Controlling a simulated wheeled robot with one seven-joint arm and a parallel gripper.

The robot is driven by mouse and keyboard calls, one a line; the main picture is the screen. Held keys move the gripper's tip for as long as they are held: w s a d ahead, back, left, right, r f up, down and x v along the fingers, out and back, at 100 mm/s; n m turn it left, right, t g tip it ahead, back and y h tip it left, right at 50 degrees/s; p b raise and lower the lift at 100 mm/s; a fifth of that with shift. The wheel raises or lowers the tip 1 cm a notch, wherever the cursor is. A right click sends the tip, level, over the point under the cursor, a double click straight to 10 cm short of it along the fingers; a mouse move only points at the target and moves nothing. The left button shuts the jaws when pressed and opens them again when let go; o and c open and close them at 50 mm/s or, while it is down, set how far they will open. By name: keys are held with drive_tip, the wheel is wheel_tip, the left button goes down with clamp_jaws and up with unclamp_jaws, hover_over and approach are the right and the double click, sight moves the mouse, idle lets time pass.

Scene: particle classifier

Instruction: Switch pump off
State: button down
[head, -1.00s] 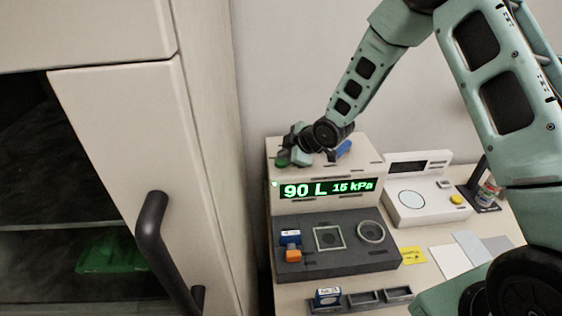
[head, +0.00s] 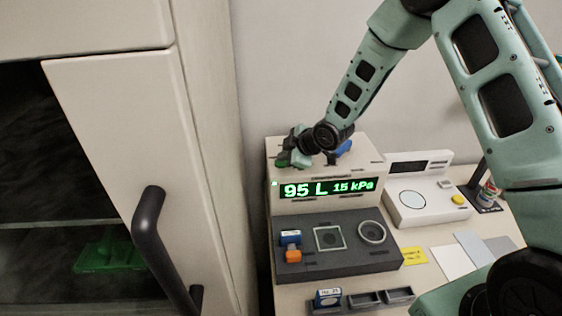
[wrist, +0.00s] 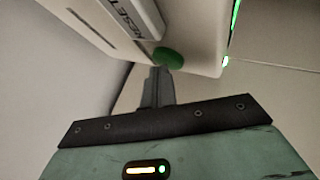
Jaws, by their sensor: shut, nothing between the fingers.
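The pump unit (head: 325,200) is a light box with a lit green display (head: 328,189) that reads 95 L and 15 kPa. A green button (head: 282,163) is at the left of its top; it also shows in the wrist view (wrist: 168,58). My gripper (head: 287,156) is over the top left of the unit, at the green button. In the wrist view my gripper (wrist: 160,72) is shut and empty, its tips at the edge of the button; whether they touch it I cannot tell. A blue part (head: 340,149) sits on the top, right of my wrist.
A dark panel (head: 345,262) with blue and orange blocks, a square frame and a ring is in front. A white scale (head: 425,205) stands to the right. A cabinet door with a dark handle (head: 150,235) is close on the left.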

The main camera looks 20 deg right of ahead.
sight(284, 164)
drive_tip(key=shift+f, duration=0.35)
drive_tip(key=shift+r, duration=0.1)
idle(0.4)
drive_tip(key=shift+r+p, duration=0.6)
drive_tip(key=shift+r, duration=0.6)
wheel_tip(284, 164, up, 5)
drive_tip(key=p, duration=0.3)
idle(0.5)
